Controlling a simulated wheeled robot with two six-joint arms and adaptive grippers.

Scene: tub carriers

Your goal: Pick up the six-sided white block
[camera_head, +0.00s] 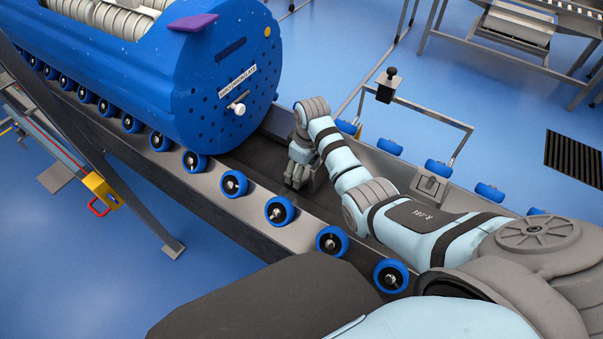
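A small white block (238,108) sticks out from the flat front of the blue tub, just below its white label. Its exact number of sides is too small to tell. My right gripper (297,176) points down over the dark channel of the rail, to the right of the tub and lower than the white block. It is apart from the block. Its fingers are small and partly overlap in this view, so I cannot tell whether they are open or shut. My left gripper is not in view.
The large blue tub (190,95) lies on a rail lined with blue rollers (234,183). A purple flap (193,22) sticks out at its top. A metal frame with a black knob (388,85) stands behind my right arm. The near channel is empty.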

